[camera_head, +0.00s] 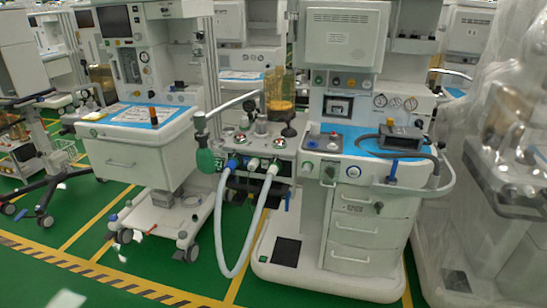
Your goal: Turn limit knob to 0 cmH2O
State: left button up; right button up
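The anaesthesia machine (360,225) stands right of centre, with a breathing block (262,152) on its left side. Two round red-marked parts, one on the left (240,138) and one on the right (279,143), sit on the block's top. A dark knob-like part (289,132) stands beside them, and a green bag (207,160) hangs at the block's left end. The limit knob, its scale and its setting are too small to make out for certain. Neither of my grippers can be made out in the view.
A white corrugated hose (222,235) loops from the block down near the floor. A second cart (135,150) stands to the left, and a plastic-covered machine (510,170) closes off the right. The green floor (150,270) in front at left is mostly clear.

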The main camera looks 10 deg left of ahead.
aim_at(261, 125)
jog(key=k, duration=0.55)
jog(key=u, duration=0.8)
jog(key=i, duration=1.3)
jog(key=u, duration=0.25)
